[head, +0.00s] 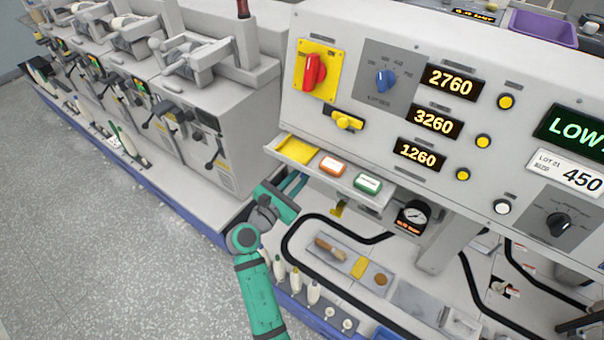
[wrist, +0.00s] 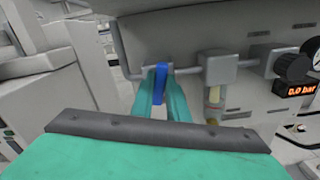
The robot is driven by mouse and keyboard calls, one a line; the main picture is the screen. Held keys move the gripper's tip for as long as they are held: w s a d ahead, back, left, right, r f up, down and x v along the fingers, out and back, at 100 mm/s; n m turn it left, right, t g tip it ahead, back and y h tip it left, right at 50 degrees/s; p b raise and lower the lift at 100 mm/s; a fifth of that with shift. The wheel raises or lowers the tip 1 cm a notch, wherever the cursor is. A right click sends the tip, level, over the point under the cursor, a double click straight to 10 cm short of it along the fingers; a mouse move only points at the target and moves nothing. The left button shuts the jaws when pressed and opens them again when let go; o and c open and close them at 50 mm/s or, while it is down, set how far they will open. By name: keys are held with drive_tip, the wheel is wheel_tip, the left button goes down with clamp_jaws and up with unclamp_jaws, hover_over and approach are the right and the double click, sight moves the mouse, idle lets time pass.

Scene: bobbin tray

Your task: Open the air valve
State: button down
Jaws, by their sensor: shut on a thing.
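The air valve's blue lever (wrist: 160,86) hangs upright from a grey pipe under the machine in the wrist view. My gripper (wrist: 160,78) is shut on this lever, with one teal finger on each side of it. In the head view my gripper (head: 296,183) reaches under the front ledge, and the lever cannot be made out there. A round pressure gauge (head: 414,214) hangs to the right. Its orange display (wrist: 295,88) reads 0.0 bar in the wrist view.
The pipe runs right from the valve to a grey block (wrist: 219,68) with a clear bowl under it. Below lies a tray (head: 340,262) with small tools.

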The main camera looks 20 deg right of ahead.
drive_tip(key=m, duration=0.7)
drive_tip(key=shift+s+d+f, duration=0.1)
drive_tip(key=shift+s+f, duration=0.05)
drive_tip(key=shift+f, duration=0.05)
drive_tip(key=shift+s+f+m, duration=0.1)
drive_tip(key=shift+m, duration=1.8)
drive_tip(key=shift+f+m, duration=0.1)
drive_tip(key=shift+m, duration=1.8)
drive_tip(key=c, duration=1.7)
unclamp_jaws()
drive_tip(key=v, duration=1)
drive_tip(key=shift+s+a, duration=0.25)
